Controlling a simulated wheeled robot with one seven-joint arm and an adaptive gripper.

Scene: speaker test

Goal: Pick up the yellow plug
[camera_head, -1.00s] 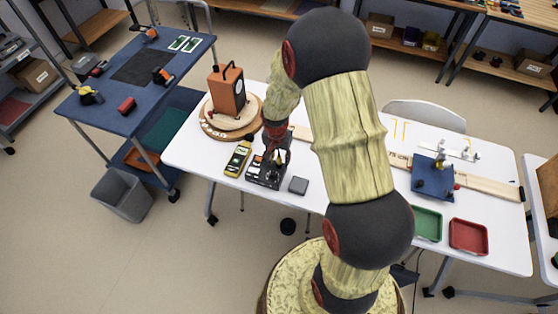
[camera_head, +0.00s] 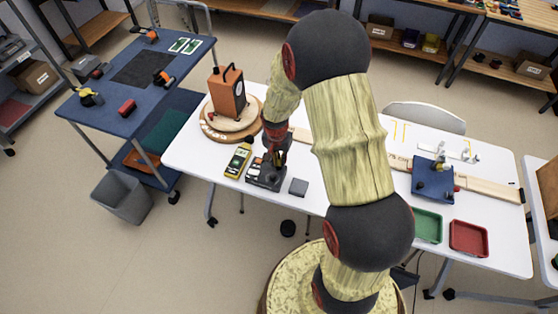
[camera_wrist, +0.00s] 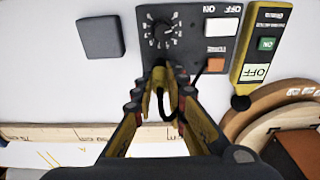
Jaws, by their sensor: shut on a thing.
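My gripper (camera_wrist: 163,82) is over the dark control box in the wrist view, its fingers drawn together. A yellow piece, apparently the yellow plug (camera_wrist: 171,92), shows between the fingers, with a black cord looping beside it. The fingers hide much of it. In the head view my gripper (camera_head: 277,158) is just above the dark control box (camera_head: 264,181), and the plug is too small to make out.
An orange box (camera_head: 227,92) stands on a round wooden base (camera_head: 212,130) behind. Green (camera_head: 427,225) and red (camera_head: 468,238) trays sit at the table's right.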

